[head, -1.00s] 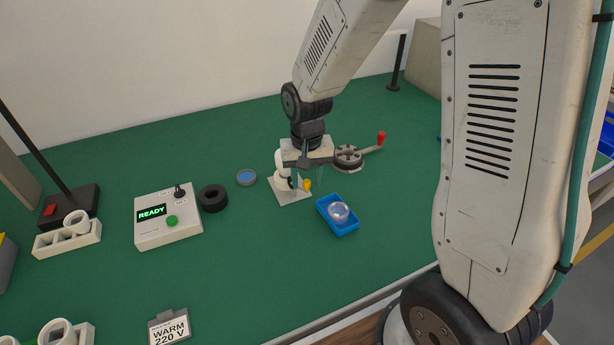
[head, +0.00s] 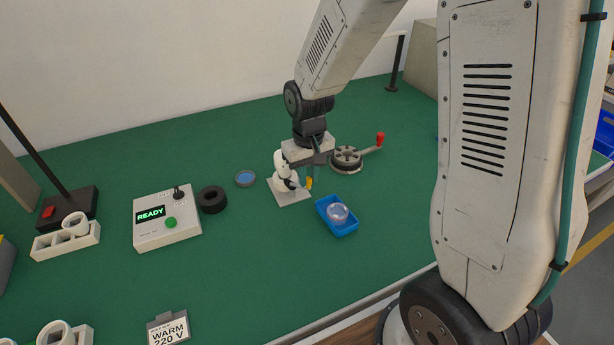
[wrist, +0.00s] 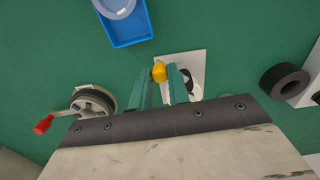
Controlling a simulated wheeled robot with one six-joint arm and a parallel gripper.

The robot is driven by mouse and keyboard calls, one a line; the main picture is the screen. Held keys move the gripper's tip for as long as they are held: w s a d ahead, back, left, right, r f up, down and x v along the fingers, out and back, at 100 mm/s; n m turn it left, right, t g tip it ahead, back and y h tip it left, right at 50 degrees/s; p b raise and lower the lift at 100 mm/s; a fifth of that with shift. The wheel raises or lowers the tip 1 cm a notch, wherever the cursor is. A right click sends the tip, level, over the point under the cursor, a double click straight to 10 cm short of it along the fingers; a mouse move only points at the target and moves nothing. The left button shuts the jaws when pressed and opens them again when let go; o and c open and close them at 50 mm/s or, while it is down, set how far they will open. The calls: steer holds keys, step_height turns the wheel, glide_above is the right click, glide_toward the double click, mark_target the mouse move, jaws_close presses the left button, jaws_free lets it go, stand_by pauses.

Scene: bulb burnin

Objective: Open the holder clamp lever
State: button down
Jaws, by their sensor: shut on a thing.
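The white holder (head: 289,193) stands on a square plate on the green table. Its clamp lever has a yellow tip (head: 309,182), which also shows in the wrist view (wrist: 159,72). My gripper (head: 312,172) is down beside the holder. In the wrist view its two green fingers (wrist: 160,90) lie either side of the lever, with the yellow tip at their ends. They are shut on the lever. The lever's lower part and much of the holder are hidden by the gripper.
A blue tray (head: 346,230) with a clear bulb (head: 339,213) lies just in front of the holder. A round crank device with a red knob (head: 380,137) stands to the right. A black ring (head: 212,199) and a control box reading READY (head: 163,235) are to the left.

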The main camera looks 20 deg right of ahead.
steer(key=n, duration=0.1)
steer(key=w+n, duration=0.1)
steer(key=n, duration=0.2)
steer(key=shift+w+d+n, duration=0.3)
steer(key=shift+d, duration=0.1)
steer(key=shift+w+d+n, duration=0.1)
steer(key=shift+w+n, duration=0.25)
steer(key=shift+n, duration=0.55)
steer(key=shift+w+n, duration=0.3)
steer(key=shift+n, duration=0.6)
steer(key=c, duration=1.3)
jaws_free()
step_height(320, 180, up, 8)
steer(key=shift+f, duration=0.1)
